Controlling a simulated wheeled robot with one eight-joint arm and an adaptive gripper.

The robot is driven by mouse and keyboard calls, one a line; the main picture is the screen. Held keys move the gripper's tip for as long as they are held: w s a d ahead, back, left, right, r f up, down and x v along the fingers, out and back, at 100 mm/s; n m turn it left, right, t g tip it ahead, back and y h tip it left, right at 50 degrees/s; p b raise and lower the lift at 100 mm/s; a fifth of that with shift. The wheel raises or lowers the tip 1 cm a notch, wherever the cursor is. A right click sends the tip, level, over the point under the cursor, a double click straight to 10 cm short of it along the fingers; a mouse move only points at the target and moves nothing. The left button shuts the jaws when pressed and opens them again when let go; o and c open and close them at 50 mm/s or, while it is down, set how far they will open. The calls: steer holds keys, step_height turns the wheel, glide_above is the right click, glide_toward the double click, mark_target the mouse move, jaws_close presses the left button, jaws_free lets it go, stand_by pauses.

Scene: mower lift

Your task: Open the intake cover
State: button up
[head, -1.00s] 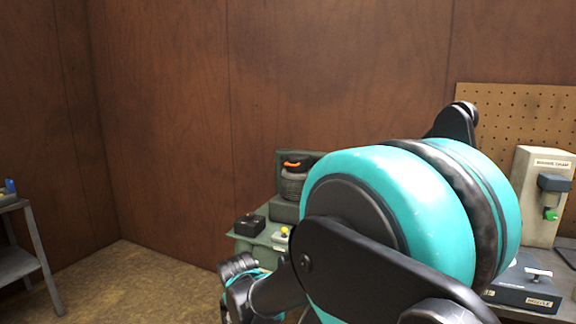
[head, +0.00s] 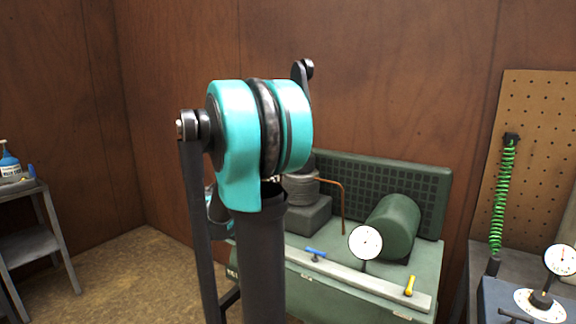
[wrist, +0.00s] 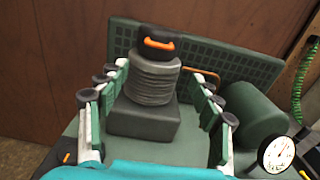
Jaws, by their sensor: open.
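In the wrist view, a black cap with an orange handle (wrist: 160,44) sits on a grey ribbed cylinder (wrist: 152,83), which stands on a dark grey block. The cap looks seated; I cannot tell whether it is the intake cover. My gripper (wrist: 158,76) is open and empty. Its fingers spread to the left and right of the cylinder in the picture, and I see no contact. In the head view, the cylinder (head: 300,188) is partly hidden behind my arm, which hides the cap and most of my gripper.
A green bench (head: 350,290) carries a green tank (head: 392,226), a copper pipe (head: 343,205), a white gauge (head: 365,242), and blue and yellow valve handles. A green grid panel (head: 400,185) stands behind. A grey shelf (head: 38,240) is at left, a pegboard (head: 540,160) at right.

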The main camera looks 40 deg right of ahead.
steer(key=x, duration=1.7)
steer(key=shift+c, duration=0.5)
steer(key=shift+s, duration=0.1)
steer(key=c, duration=1.3)
steer(key=shift+r, duration=0.15)
